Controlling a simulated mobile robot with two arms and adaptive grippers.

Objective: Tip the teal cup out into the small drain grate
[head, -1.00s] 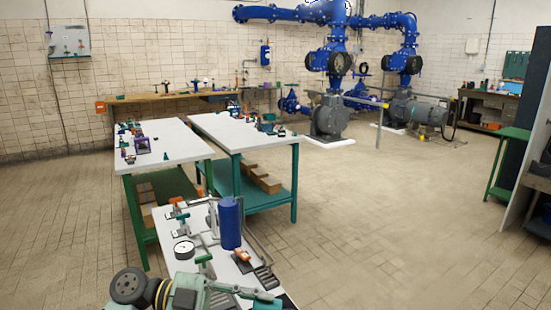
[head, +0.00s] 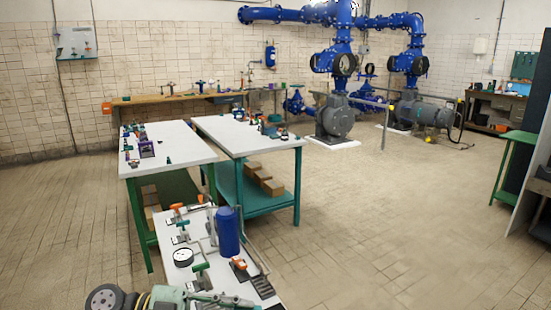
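My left arm comes in along the bottom edge, and the grey-green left gripper (head: 225,300) is partly cut off there, over the front of the near bench. Its fingers are too cropped to show whether they are open or shut. My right gripper is out of view. I cannot make out a teal cup for certain; a tiny teal item (head: 168,160) on the left white table is too small to identify. A dark slatted piece (head: 263,286) lies at the near bench's right front; I cannot tell whether it is the drain grate.
The near bench (head: 174,252) holds a blue cylinder (head: 228,232), a round gauge (head: 183,257), bent pipes and orange-handled parts. Two white-topped tables (head: 165,140) with small items stand beyond. Blue pipes and pumps fill the back. The tiled floor at right is clear.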

